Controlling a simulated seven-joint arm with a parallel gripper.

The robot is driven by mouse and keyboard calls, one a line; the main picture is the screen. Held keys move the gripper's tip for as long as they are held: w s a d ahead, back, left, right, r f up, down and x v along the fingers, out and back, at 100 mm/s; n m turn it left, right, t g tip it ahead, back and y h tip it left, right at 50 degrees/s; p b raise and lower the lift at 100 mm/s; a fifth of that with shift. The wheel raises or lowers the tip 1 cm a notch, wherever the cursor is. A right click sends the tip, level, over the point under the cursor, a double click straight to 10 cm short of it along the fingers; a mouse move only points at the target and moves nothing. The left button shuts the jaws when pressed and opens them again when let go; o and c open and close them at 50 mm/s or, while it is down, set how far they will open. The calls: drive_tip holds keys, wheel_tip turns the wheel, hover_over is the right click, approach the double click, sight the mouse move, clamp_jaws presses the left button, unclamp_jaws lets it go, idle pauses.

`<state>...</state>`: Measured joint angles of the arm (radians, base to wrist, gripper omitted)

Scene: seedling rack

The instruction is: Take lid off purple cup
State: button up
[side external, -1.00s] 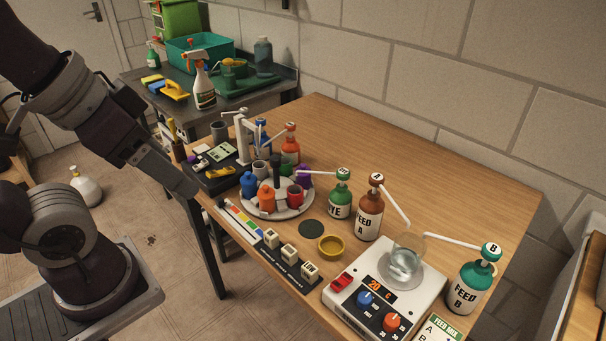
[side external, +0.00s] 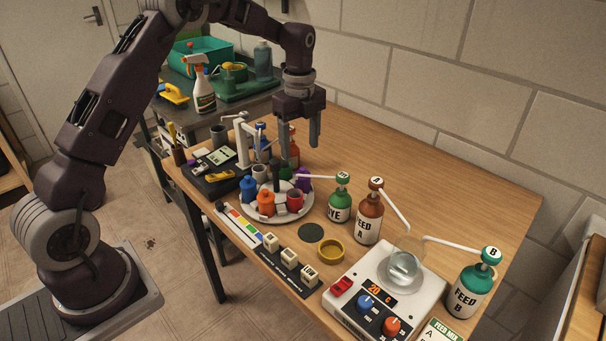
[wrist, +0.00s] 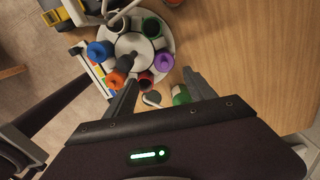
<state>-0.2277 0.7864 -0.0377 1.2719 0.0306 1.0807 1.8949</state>
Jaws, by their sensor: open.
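The purple cup (side external: 304,179) stands at the right side of a round white carousel (side external: 262,213), partly hidden behind the red cup and a white spout. In the wrist view the purple cup (wrist: 164,60) shows a purple top with a small knob, which looks like its lid. My gripper (side external: 304,132) is open and empty, pointing down, above and a little behind the carousel. In the wrist view my gripper's fingertips (wrist: 160,76) lie apart, with the purple cup just beyond the gap between them.
On the carousel, blue (side external: 249,189), orange (side external: 266,203) and red (side external: 295,201) cups surround a dark central post (side external: 276,175). A green bottle (side external: 340,203) with a spout and the Feed A bottle (side external: 369,215) stand close on the right. The table's back right is clear.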

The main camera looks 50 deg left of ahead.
sight(303, 168)
drive_tip(key=f, duration=0.5)
drive_tip(key=w+f, duration=0.1)
drive_tip(key=f, duration=0.1)
drive_tip(key=shift+f, duration=0.2)
drive_tip(key=c, duration=1.4)
